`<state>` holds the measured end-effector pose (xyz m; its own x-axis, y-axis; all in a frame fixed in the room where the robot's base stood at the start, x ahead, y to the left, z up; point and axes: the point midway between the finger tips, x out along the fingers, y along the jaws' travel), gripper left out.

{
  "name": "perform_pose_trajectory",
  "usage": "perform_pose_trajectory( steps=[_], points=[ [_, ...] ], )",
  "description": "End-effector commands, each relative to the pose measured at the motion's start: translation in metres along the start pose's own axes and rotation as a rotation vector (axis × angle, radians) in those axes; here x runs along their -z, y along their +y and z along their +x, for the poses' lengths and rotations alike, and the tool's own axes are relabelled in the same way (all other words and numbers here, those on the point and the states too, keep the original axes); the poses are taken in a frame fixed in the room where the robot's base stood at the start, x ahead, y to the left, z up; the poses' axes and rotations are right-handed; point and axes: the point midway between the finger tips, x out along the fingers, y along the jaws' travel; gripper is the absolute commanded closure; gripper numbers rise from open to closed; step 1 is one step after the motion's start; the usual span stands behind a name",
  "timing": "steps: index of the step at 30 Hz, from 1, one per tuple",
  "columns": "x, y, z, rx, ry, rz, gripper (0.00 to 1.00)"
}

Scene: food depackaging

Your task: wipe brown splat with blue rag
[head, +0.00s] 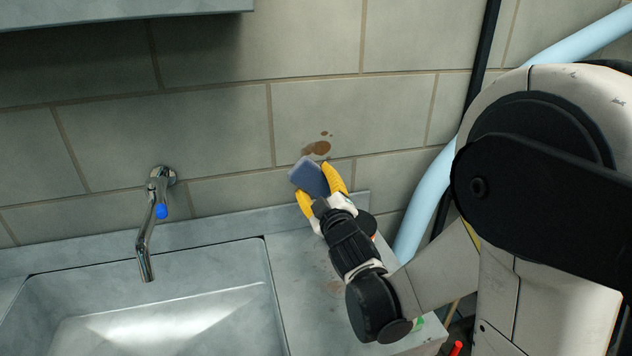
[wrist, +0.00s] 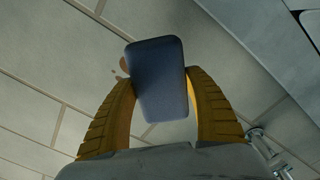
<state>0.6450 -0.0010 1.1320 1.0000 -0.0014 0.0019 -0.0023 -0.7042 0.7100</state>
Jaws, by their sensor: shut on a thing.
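My gripper (head: 323,193) has yellow fingers and is shut on a blue rag (head: 309,177), a folded, block-like piece. In the wrist view the rag (wrist: 158,80) stands between the two fingers and sticks out past their tips. A brown splat (head: 317,148) with small drops beside it is on the tiled wall, just above and right of the rag in the head view. In the wrist view part of the splat (wrist: 124,66) shows at the rag's left edge, and the rag hides some of it. I cannot tell whether the rag touches the wall.
A metal sink (head: 200,300) with a blue-knobbed tap (head: 150,225) is at the lower left. A faint brownish stain (head: 334,288) lies on the counter beside my arm. A light blue pipe (head: 430,195) runs up the wall on the right. A metal cabinet (head: 110,12) hangs at the upper left.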

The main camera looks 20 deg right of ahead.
Motion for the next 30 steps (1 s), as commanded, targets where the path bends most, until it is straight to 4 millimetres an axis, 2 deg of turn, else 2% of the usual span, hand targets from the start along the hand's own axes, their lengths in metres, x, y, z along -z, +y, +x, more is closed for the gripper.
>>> perform_pose_trajectory(
  steps=[9,15,30],
  points=[
    [0.001,0.001,0.034,0.000,0.000,0.002,0.63],
    [0.001,0.001,0.050,0.000,0.000,0.003,0.63],
    [0.001,0.001,0.054,0.000,0.000,0.004,0.63]
  ],
)
